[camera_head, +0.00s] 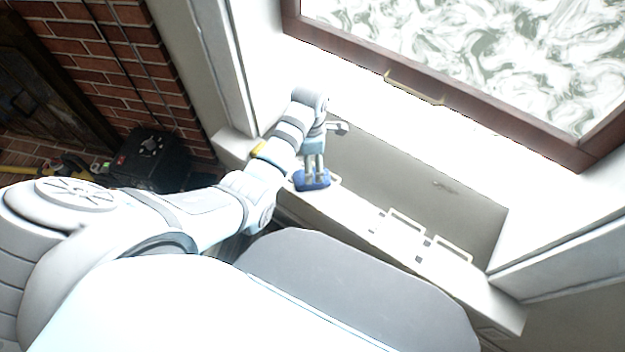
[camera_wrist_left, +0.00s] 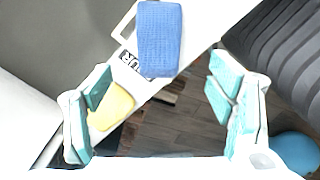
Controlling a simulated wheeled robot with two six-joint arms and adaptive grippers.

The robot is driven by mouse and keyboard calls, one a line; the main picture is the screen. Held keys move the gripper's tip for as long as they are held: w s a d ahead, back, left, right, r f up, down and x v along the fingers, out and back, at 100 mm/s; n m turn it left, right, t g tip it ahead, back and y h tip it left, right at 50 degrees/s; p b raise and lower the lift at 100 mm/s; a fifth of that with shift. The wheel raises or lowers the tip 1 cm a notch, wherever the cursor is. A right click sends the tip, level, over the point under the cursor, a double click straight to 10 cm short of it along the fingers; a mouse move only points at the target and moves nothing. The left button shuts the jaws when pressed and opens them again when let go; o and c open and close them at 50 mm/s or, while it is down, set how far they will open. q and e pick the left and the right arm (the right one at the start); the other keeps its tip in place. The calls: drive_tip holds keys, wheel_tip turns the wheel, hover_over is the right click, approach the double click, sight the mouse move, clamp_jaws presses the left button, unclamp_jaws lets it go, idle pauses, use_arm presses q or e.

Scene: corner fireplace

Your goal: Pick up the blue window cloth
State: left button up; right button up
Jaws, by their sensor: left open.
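The blue window cloth (camera_head: 312,182) lies on the white window sill, just beyond my left gripper's fingertips in the head view. In the left wrist view the cloth (camera_wrist_left: 160,38) is a blue textured rectangle on a white surface with dark lettering. My left gripper (camera_head: 315,174) points down at the sill with its fingers parted. In the left wrist view its teal-padded fingers (camera_wrist_left: 164,88) are wide apart and nothing is between them. The cloth lies ahead of the fingertips there. My right gripper is not in view.
A yellow item (camera_wrist_left: 110,106) lies beside the left finger in the wrist view. The white sill (camera_head: 372,230) has outlined rectangles to the right of the cloth. A window frame (camera_head: 470,113) with a handle stands behind. A dark box (camera_head: 152,157) is at the left by the brick wall.

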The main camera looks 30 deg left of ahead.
sight(314, 175)
use_arm(q)
drive_tip(key=f+b, duration=0.1)
drive_tip(key=f, duration=0.1)
drive_tip(key=f+b, duration=0.1)
drive_tip(key=f, duration=0.5)
drive_tip(key=shift+w+d+b, duration=0.3)
drive_tip(key=shift+d+b, duration=0.05)
drive_tip(key=shift+b, duration=0.05)
drive_tip(key=shift+r, duration=0.15)
drive_tip(key=c, duration=1.2)
drive_tip(key=shift+c, duration=0.2)
drive_tip(key=shift+r, duration=0.1)
wheel_tip(314, 175, up, 20)
drive_tip(key=p, duration=0.8)
